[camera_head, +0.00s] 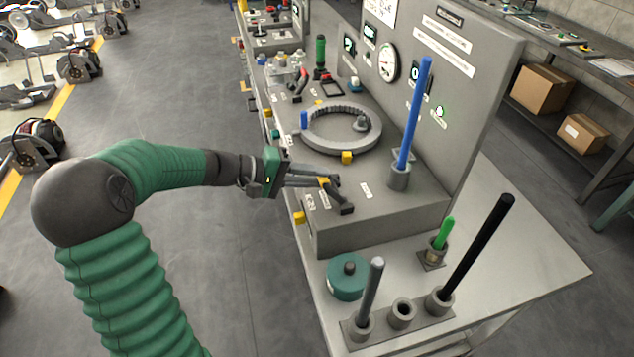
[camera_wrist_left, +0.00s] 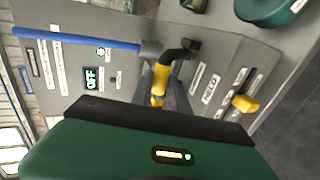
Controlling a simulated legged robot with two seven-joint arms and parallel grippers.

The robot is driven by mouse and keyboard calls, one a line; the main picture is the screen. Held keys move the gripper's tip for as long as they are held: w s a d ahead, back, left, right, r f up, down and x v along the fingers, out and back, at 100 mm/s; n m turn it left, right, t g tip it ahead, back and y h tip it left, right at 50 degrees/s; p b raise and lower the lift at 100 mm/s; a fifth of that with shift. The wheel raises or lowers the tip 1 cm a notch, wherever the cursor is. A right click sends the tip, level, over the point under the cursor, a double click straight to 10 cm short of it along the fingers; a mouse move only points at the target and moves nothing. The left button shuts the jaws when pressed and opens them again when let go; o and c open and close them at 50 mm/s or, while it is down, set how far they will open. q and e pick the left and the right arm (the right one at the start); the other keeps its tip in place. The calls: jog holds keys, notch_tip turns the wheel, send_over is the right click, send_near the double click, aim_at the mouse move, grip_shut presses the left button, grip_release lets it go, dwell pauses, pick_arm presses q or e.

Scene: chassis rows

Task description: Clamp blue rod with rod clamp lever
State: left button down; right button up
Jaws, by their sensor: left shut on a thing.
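The blue rod (camera_head: 412,115) stands nearly upright in a grey socket (camera_head: 398,178) on the panel bench. The rod also shows in the left wrist view (camera_wrist_left: 80,40), with its lower end in the socket (camera_wrist_left: 150,50). The rod clamp lever (camera_head: 341,203), black with a yellow part, lies left of the socket. It also shows in the left wrist view (camera_wrist_left: 182,50). My left gripper (camera_head: 335,182) reaches in from the left and is shut on the lever at its yellow part. The fingers partly hide the lever. My right gripper is out of view.
A grey ring (camera_head: 342,128) sits behind the lever. In front are a holder with a grey rod (camera_head: 373,290) and a black rod (camera_head: 475,255), a green rod (camera_head: 445,232) and a green round part (camera_head: 347,280). An upright panel (camera_head: 455,100) stands behind the blue rod.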

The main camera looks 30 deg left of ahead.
pick_arm(q)
jog(key=shift+s+d+f, duration=0.1)
jog(key=shift+f, duration=0.2)
jog(key=c, duration=1.3)
grip_release()
jog(key=shift+r, duration=0.1)
jog(key=shift+s+a+r, duration=0.1)
jog(key=shift+a, duration=0.15)
jog(key=p+v, duration=0.1)
jog(key=v, duration=1.5)
jog(key=shift+s+a, duration=0.15)
jog(key=shift+s, duration=0.1)
